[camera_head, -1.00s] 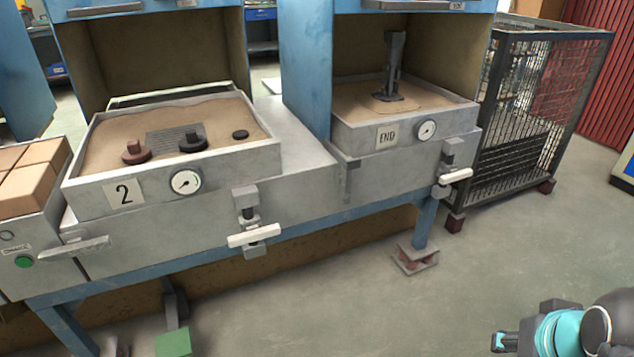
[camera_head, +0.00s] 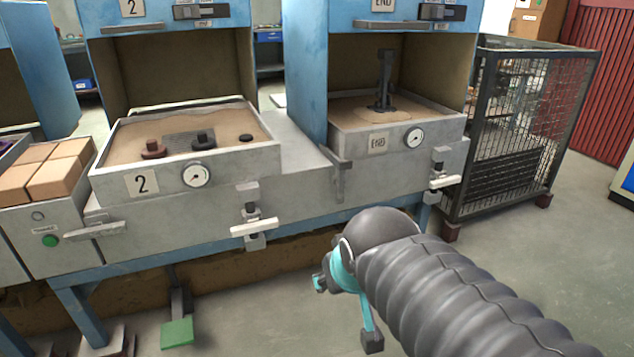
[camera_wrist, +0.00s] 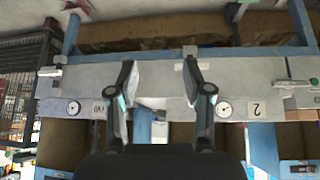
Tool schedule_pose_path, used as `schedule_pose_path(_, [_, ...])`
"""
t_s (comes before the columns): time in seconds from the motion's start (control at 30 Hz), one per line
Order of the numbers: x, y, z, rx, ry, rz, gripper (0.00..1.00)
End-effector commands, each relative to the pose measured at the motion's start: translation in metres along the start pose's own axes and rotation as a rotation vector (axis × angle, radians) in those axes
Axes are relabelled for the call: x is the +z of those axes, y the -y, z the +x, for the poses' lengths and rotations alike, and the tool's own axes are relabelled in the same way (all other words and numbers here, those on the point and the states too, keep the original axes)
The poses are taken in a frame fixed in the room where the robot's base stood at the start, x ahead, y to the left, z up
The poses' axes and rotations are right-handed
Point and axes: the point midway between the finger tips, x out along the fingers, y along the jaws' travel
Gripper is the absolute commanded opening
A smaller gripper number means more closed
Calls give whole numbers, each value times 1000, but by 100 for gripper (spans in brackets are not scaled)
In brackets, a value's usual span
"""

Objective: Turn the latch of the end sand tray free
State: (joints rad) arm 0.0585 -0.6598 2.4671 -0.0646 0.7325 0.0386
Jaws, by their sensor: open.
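The end sand tray (camera_head: 345,144) is a grey box of sand with an END plate and a gauge, at the right of the bench. Its latch (camera_head: 441,173) is on the front at the right, with a white handle lying roughly level. In the wrist view, which is upside down, the latch (camera_wrist: 50,71) is at far left. My gripper (camera_head: 346,312) is in front of and below the bench, left of the latch and apart from it. Its two fingers are spread and empty in the wrist view (camera_wrist: 159,72).
Tray 2 (camera_head: 112,165) stands left with its own white-handled latch (camera_head: 253,220). A mesh cage (camera_head: 520,120) stands close right of the end tray. A green pedal (camera_head: 177,333) is under the bench. Brown blocks (camera_head: 45,172) sit at far left. Open floor lies at the right.

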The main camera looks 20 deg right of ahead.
Motion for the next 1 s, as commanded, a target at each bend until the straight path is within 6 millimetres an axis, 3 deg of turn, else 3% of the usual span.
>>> schedule_pose_path(0.03, [-16, -12, 20, 33, -41, 17, 50])
schedule_pose_path(0.3, [-124, -79, 101, 153, -363, 45, 50])
schedule_pose_path(0.5, [-181, -122, 161, 143, -588, 25, 50])
schedule_pose_path(0.63, [-202, -146, 200, 91, -722, 7, 50])
schedule_pose_path(0.8, [-211, -167, 239, -9, -860, -9, 50])
schedule_pose_path(1.0, [-209, -178, 260, -99, -949, -13, 50])
